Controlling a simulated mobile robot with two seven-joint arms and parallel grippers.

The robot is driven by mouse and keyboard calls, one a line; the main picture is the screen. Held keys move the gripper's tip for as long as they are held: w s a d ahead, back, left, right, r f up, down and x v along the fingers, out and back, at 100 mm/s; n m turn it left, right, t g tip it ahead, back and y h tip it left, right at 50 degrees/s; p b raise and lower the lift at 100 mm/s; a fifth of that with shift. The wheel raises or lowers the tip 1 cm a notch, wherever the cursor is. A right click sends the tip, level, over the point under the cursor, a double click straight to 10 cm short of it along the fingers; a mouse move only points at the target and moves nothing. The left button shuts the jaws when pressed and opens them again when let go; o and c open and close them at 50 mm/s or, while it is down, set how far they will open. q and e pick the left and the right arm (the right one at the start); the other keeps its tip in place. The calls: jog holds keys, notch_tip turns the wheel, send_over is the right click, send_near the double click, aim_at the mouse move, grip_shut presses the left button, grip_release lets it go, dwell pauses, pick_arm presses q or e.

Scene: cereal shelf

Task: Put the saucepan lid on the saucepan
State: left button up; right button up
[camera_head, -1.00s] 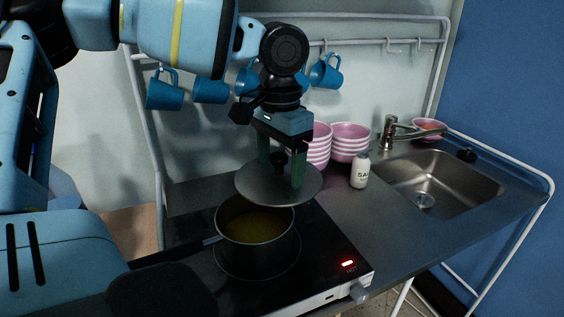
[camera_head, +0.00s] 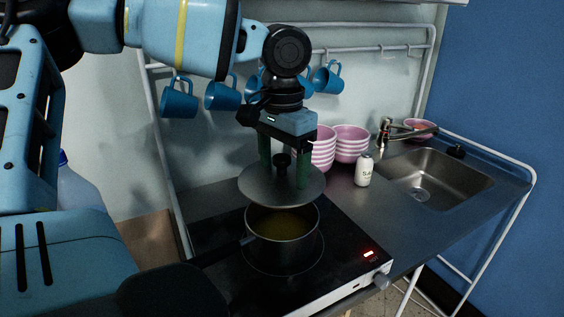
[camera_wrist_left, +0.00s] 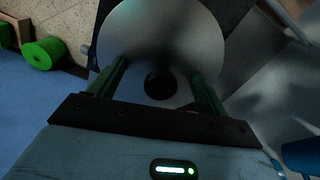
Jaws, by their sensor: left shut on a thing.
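The saucepan lid (camera_head: 262,190) is a grey disc with a dark knob, held roughly level. My left gripper (camera_head: 284,178) is shut on the lid at its knob, fingers pointing down. The saucepan (camera_head: 283,255) is dark, with yellowish contents, and stands on the black hob. In the head view the lid overlaps the saucepan's back rim, and the front of the opening stays visible. The lid looks raised above the rim; the exact gap is hard to tell. The left wrist view shows the lid (camera_wrist_left: 190,35) beyond the fingers and hides the saucepan. My right gripper is not in view.
The hob (camera_head: 345,262) has a lit red display. A salt shaker (camera_head: 364,172) and stacked pink bowls (camera_head: 351,145) stand behind it to the right, before the sink (camera_head: 440,180). Blue mugs (camera_head: 179,100) hang from the rail behind.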

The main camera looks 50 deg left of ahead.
pick_arm(q)
jog(key=shift+f, duration=0.15)
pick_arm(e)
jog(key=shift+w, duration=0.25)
pick_arm(q)
jog(key=shift+f, duration=0.2)
jog(key=shift+f+b, duration=1.3)
jog(key=shift+f, duration=1.6)
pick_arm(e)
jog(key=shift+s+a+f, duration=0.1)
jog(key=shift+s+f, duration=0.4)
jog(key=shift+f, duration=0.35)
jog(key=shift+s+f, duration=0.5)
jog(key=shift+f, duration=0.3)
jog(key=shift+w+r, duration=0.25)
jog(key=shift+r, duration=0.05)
pick_arm(q)
jog(key=shift+f, duration=0.65)
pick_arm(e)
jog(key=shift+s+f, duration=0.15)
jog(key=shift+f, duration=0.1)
pick_arm(q)
jog(key=o, duration=1)
jog(key=shift+o, duration=0.2)
